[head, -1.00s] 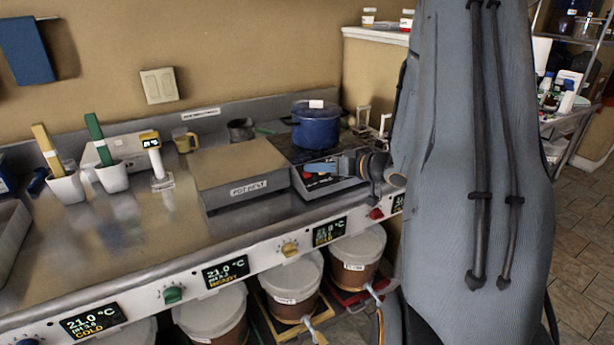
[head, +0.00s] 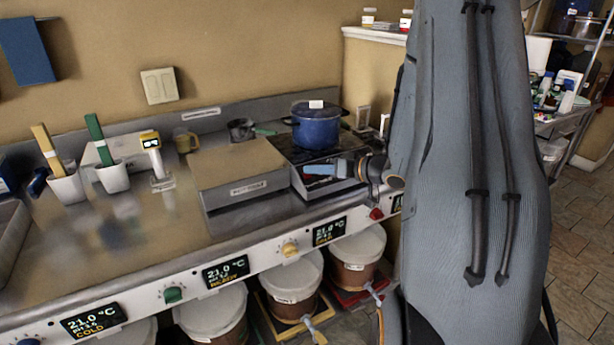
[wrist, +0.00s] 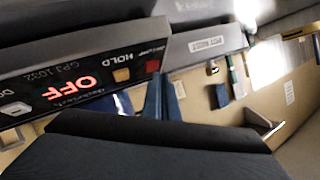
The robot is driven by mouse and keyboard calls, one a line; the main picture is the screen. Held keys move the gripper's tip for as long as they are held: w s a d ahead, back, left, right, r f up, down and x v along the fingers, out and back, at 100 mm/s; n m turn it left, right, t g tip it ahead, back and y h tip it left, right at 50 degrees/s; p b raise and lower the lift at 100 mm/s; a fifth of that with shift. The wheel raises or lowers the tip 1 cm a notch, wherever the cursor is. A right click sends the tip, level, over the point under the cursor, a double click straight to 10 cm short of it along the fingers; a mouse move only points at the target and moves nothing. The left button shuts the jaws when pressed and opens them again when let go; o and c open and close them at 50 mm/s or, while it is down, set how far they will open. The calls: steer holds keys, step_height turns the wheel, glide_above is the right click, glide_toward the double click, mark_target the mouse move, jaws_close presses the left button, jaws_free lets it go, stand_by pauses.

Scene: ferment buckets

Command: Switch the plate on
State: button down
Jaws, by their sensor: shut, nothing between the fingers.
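The plate (head: 283,150) is a dark-topped unit with a grey front on the steel counter, and a blue lidded pot (head: 316,128) stands on it.
A flat-topped box (head: 236,170) with a label stands left of the plate. Beyond it are a yellow-topped device (head: 152,150) and white cups with green and yellow handles. Knobs and displays line the counter's front edge, above lidded buckets (head: 357,250). Open counter lies at the left.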

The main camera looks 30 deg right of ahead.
steer(key=shift+w+f, duration=0.2)
steer(key=shift+f, duration=0.2)
stand_by(0.5)
steer(key=shift+s+r, duration=0.1)
steer(key=shift+r, duration=0.1)
steer(key=shift+s+r+p, duration=0.35)
steer(key=shift+r+p, duration=0.25)
steer(key=shift+p, duration=0.4)
step_height(320, 180, up, 5)
steer(key=s+p, duration=0.3)
steer(key=p, duration=0.2)
steer(key=shift+r+p, duration=0.15)
steer(key=shift+p, duration=0.2)
